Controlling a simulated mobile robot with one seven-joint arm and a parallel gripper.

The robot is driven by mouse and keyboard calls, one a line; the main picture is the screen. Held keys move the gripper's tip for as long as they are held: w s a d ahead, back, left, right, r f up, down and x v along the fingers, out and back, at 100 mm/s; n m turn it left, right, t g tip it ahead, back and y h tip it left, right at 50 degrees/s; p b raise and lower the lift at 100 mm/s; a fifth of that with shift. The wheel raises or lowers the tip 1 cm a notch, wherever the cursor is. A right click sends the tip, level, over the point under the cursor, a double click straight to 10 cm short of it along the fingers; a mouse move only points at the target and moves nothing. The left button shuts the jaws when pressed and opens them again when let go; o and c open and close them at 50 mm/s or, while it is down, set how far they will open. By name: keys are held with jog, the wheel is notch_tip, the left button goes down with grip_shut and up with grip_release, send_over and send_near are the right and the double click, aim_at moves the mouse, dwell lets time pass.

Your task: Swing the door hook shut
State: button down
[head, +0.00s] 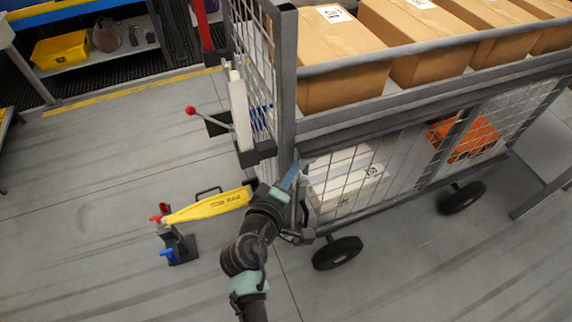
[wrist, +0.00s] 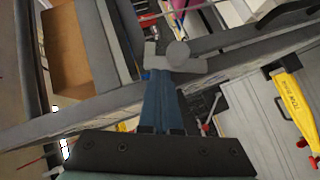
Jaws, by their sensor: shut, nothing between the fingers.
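My gripper (head: 293,170) is at the lower corner post of the cart's mesh cage. Its blue fingers are shut and empty, pointing at the frame. In the wrist view the fingertips (wrist: 166,78) reach a light grey bar with a round knob (wrist: 178,53), which looks like the door hook. The fingertips overlap it there; I cannot tell whether they touch it. It lies in front of a grey frame rail (wrist: 100,110). In the head view I cannot make out the hook near my gripper.
The cart carries cardboard boxes (head: 335,60) on top and a white crate (head: 348,182) below. A yellow tow bar (head: 210,205) on a dark stand lies left of my arm. A red-knobbed lever (head: 191,110) sticks out from the cart's end.

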jog(key=shift+w+d, duration=0.15)
jog(key=shift+d, duration=0.35)
dwell(0.5)
